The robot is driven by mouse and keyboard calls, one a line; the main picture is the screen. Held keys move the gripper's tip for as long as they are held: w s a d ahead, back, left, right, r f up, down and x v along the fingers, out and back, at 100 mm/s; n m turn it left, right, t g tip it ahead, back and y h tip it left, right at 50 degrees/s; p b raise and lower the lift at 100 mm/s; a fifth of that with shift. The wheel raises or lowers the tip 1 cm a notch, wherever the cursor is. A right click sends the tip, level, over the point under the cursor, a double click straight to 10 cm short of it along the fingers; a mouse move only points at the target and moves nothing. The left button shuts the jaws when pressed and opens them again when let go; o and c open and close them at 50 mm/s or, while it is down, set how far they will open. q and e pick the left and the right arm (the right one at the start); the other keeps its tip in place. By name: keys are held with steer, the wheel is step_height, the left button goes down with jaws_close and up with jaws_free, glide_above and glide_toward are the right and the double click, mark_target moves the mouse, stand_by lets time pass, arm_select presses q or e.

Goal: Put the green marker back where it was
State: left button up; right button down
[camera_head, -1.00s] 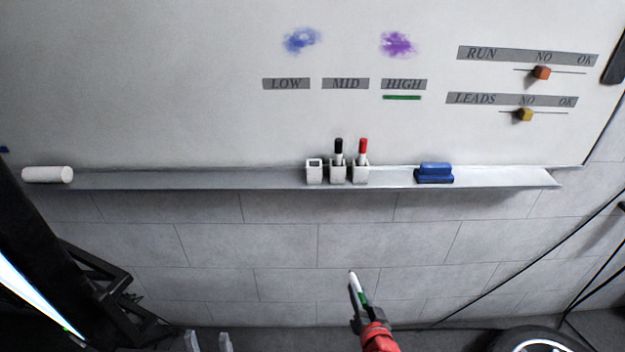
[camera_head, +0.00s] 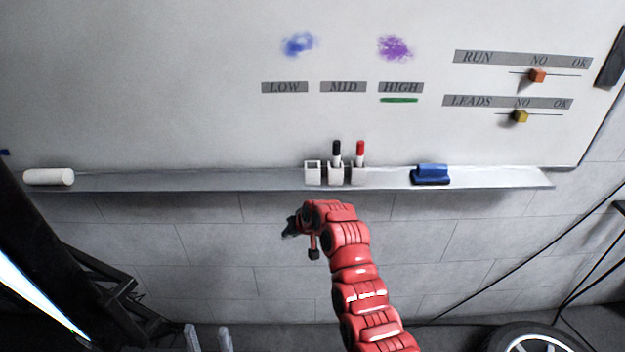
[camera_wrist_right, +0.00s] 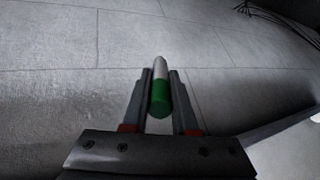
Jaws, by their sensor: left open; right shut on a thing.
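The green marker (camera_wrist_right: 160,98), white with a green end, is held between the two fingers of my right gripper (camera_wrist_right: 160,80) in the right wrist view. In the head view my right gripper (camera_head: 291,228) is below the tray, in front of the tiled wall; the marker cannot be made out there. The left holder cup (camera_head: 313,174) on the tray is empty. The middle cup holds a black marker (camera_head: 337,150) and the right cup holds a red marker (camera_head: 360,150). My left gripper (camera_head: 208,339) is open and empty at the bottom edge.
The tray (camera_head: 240,182) runs under the whiteboard (camera_head: 150,90). A blue eraser (camera_head: 430,174) lies right of the cups and a white roll (camera_head: 49,177) at the tray's left end. A green line (camera_head: 398,100) is under HIGH. Orange (camera_head: 537,76) and yellow (camera_head: 520,117) sliders sit upper right.

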steer(key=r+g, duration=0.1)
steer(key=r, duration=0.2)
steer(key=r+g+h, duration=0.1)
steer(key=r, duration=0.3)
steer(key=r+n+g+h+p, duration=0.1)
steer(key=r, duration=0.3)
steer(key=shift+s+d+r, duration=0.15)
steer(key=shift+d, duration=0.25)
steer(key=shift+g+h, duration=0.6)
steer(key=shift+g, duration=0.1)
steer(key=shift+s+d+r, duration=0.2)
steer(key=shift+s+r, duration=0.15)
steer(key=shift+r, duration=0.5)
steer(key=shift+s+d+r, duration=0.25)
steer(key=shift+s+r, duration=0.15)
steer(key=shift+r, duration=0.45)
steer(key=shift+s+d+r, duration=0.2)
steer(key=shift+s+r, duration=0.15)
steer(key=shift+r, duration=0.5)
steer(key=shift+d+r+p, duration=0.1)
steer(key=shift+d+p, duration=0.05)
steer(key=shift+p, duration=0.15)
